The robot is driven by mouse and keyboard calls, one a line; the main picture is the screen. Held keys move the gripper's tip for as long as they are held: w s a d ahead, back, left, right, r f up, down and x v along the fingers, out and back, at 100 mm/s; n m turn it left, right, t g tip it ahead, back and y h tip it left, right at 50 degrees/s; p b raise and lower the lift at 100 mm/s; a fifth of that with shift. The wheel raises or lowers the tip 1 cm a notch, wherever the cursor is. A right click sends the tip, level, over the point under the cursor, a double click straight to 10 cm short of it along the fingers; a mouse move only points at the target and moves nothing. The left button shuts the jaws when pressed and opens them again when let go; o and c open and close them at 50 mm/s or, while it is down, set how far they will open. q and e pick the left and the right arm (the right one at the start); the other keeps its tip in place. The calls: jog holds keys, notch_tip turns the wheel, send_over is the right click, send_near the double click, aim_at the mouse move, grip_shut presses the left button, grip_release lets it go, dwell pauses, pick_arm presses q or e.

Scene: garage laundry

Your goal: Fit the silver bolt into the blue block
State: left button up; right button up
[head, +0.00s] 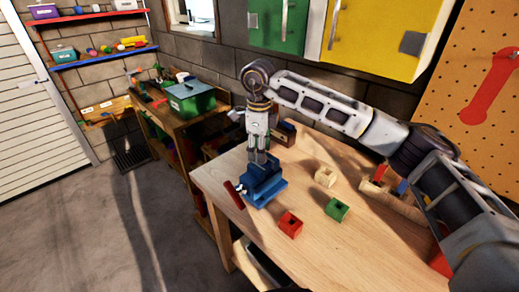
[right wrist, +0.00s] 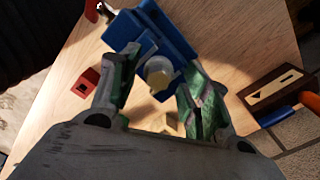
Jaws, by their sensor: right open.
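My right gripper (head: 258,152) points down just above a blue, vise-like block (head: 264,188) near the table's left edge. In the right wrist view its fingers (right wrist: 150,90) are open, one on each side of a round silver bolt (right wrist: 158,72) with a pale yellowish end. The bolt shows against the blue block (right wrist: 167,32). I cannot tell how deep the bolt sits in it, or whether the fingers touch the bolt. In the head view the gripper hides the bolt. My left gripper is not in view.
On the wooden table (head: 310,255) are a red block (head: 290,225), a green block (head: 337,209) and a pale wooden block (head: 325,176). A dark red bar (head: 234,195) sticks out left of the blue block. Wooden pieces lie under my right arm. The table's front middle is clear.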

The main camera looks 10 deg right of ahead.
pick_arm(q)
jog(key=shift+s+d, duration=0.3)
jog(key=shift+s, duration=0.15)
pick_arm(e)
jog(key=shift+r, duration=3.95)
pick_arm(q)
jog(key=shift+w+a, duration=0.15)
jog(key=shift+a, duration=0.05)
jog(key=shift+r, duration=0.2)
pick_arm(e)
jog(key=shift+r, duration=0.2)
jog(key=shift+r+p, duration=0.1)
jog(key=shift+p, duration=0.25)
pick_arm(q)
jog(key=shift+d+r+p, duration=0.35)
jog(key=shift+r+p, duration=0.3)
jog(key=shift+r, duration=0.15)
pick_arm(e)
jog(key=shift+r, duration=0.7)
